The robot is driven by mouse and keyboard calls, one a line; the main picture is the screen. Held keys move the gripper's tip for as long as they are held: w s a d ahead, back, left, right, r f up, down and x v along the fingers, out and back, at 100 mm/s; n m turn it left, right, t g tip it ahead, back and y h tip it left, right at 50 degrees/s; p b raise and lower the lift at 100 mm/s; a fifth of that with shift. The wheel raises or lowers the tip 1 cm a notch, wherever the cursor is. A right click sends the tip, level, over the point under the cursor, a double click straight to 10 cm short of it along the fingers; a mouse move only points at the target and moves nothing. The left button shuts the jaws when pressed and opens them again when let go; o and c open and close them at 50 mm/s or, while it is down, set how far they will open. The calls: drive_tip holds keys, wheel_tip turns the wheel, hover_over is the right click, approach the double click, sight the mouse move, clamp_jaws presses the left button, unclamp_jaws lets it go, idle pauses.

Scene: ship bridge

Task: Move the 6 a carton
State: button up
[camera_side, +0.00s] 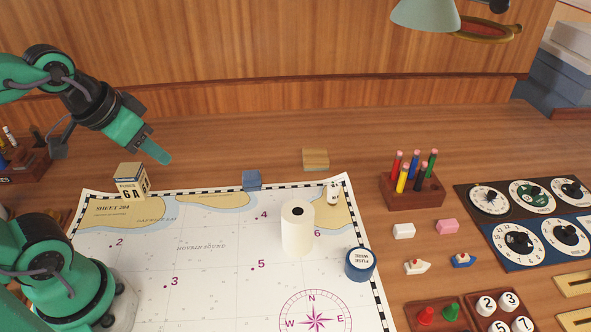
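The 6 A carton (131,186) is a small cream box with a dark-striped top and "FUSES 6A" on its front. It stands upright at the top left edge of the chart, by the "SHEET 204" corner. My gripper (160,154) is above and slightly to the right of the carton, pointing down to the right. It appears apart from the carton, with nothing visible held in it. Only one green fingertip shows clearly, so I cannot tell how far the jaws are apart.
A white roll (297,230) stands on the chart (205,270), with a blue fuse wire tin (359,264) to its right. A blue block (251,180) and a wooden block (316,159) lie behind. A pen rack (412,192) stands right. The chart's middle left is clear.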

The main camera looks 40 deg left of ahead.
drive_tip(key=c, duration=0.6)
drive_tip(key=shift+w+a+n, duration=0.15)
drive_tip(key=shift+a+n, duration=0.1)
drive_tip(key=shift+n, duration=0.05)
clamp_jaws()
drive_tip(key=w+a+f+n+g+y, duration=0.1)
drive_tip(key=a+f+n+g, duration=0.1)
drive_tip(key=a+n, duration=0.55)
drive_tip(key=w+a+f+n+g, duration=0.1)
drive_tip(key=w+a+f+n, duration=0.1)
drive_tip(key=a+n, duration=0.5)
drive_tip(key=s+a+f+n+g, duration=0.1)
drive_tip(key=s+a+f+n, duration=0.1)
drive_tip(key=a+n, duration=0.2)
drive_tip(key=s+a+f+n, duration=0.3)
drive_tip(key=a+n, duration=0.1)
drive_tip(key=a, duration=0.2)
drive_tip(key=s+a+f+n+g+h, duration=0.1)
drive_tip(key=s+a+f+n, duration=0.1)
drive_tip(key=a+n, duration=0.2)
drive_tip(key=shift+s+a+f+g, duration=0.15)
drive_tip(key=shift+a+f+g, duration=0.15)
drive_tip(key=shift+a, duration=0.45)
